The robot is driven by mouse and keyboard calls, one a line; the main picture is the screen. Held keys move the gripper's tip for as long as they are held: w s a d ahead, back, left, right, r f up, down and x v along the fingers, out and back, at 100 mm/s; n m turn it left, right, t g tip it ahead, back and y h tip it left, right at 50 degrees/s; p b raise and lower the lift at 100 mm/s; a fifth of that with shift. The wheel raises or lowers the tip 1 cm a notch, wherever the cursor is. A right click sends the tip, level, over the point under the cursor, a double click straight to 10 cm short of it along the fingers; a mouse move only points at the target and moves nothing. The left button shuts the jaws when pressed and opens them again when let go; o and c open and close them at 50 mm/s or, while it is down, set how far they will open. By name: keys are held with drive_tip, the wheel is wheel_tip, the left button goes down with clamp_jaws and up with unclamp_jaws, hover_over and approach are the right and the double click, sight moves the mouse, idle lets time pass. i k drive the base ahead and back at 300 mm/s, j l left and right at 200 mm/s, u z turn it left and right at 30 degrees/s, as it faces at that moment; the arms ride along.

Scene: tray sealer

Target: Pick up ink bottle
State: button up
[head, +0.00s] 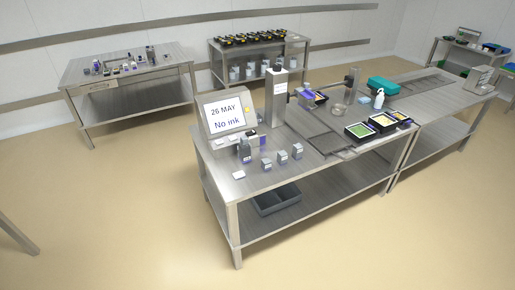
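Small grey containers with labels stand in a row on the near steel table: a taller, darker one (245,150) in front of the screen, and three smaller ones, left (266,164), middle (282,157) and right (297,151). Any of these could be the ink bottle; they are too small to tell. More small bottles (97,67), some purple and white, stand on the back left table. My gripper is not in view.
A screen (227,117) on the near table (320,178) reads "26 MAY No ink". Filled trays (358,131) lie on its right part. A white pump bottle (379,99) and teal box (384,86) stand behind. A grey bin (277,203) sits below. The front floor is clear.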

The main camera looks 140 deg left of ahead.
sight(244, 149)
drive_tip(key=u, duration=4.4)
drive_tip(key=i+l, duration=0.2)
drive_tip(key=i, duration=0.35)
drive_tip(key=i+l, duration=0.25)
drive_tip(key=i, duration=0.25)
drive_tip(key=i+l, duration=0.2)
drive_tip(key=i, duration=0.35)
drive_tip(key=i+l, duration=0.2)
drive_tip(key=i, duration=0.3)
drive_tip(key=i+l, duration=0.25)
drive_tip(key=i, duration=0.3)
